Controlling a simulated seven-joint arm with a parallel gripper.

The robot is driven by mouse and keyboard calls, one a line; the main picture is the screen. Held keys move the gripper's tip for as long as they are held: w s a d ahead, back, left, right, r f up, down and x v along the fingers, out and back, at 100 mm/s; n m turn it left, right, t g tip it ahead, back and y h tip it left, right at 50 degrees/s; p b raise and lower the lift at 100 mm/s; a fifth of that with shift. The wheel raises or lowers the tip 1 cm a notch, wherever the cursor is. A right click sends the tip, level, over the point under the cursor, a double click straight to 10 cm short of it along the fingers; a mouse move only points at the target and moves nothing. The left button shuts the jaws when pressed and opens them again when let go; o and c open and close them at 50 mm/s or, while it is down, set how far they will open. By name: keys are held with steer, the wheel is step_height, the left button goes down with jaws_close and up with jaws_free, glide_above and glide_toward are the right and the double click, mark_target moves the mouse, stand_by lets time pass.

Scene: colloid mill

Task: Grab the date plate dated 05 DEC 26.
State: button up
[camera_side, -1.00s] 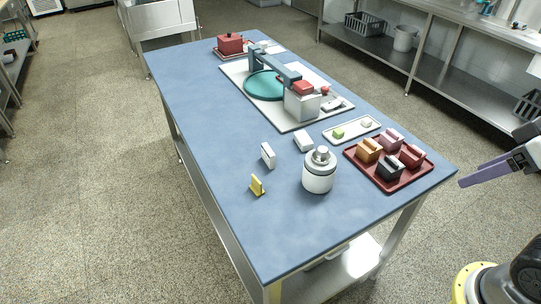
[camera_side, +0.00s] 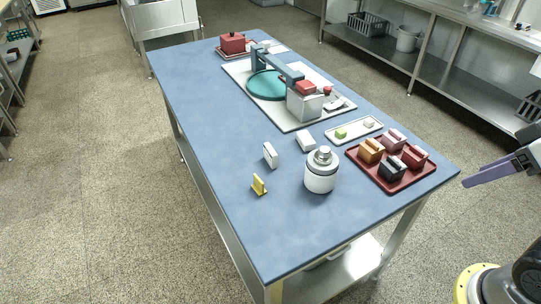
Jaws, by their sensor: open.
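Several small handled blocks stand on a dark red tray (camera_side: 427,174) at the table's right end: an orange one (camera_side: 370,150), a mauve one (camera_side: 394,139), a red one (camera_side: 414,156) and a black one (camera_side: 391,170). They may be the date plates, but no date is legible, so I cannot tell which one reads 05 DEC 26. My gripper (camera_side: 468,183), with purple fingers, is at the right edge of the view, just beyond the table's right corner. It is open and apart from the tray, with nothing seen between its fingers.
On the blue table (camera_side: 230,130) stand a white-and-grey jar (camera_side: 320,179), two white blocks (camera_side: 270,155) (camera_side: 306,140) and a yellow stand (camera_side: 259,185). A pale tray (camera_side: 373,133) holds small green and white pieces. A machine with a teal disc (camera_side: 266,85) is farther back. The table's near end is clear.

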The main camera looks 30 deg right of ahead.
steer(key=w+r+m+t, duration=0.1)
steer(key=w+r, duration=0.4)
steer(key=w, duration=0.3)
steer(key=w+r+m+t, duration=0.1)
steer(key=w+r+m, duration=0.1)
steer(key=w+r, duration=0.45)
steer(key=n+g, duration=0.2)
steer(key=g, duration=0.1)
glide_above(271, 149)
steer(key=s, duration=0.2)
steer(key=f, duration=3)
steer(key=shift+w+a, duration=0.25)
steer(key=shift+a, duration=0.15)
steer(key=shift+s+d+x, duration=0.15)
steer(key=shift+d+x, duration=0.05)
steer(key=shift+x, duration=1.25)
steer(key=shift+s+d+x, duration=0.1)
steer(key=shift+d+x, duration=0.05)
steer(key=shift+x, duration=1.25)
steer(key=shift+f, duration=0.1)
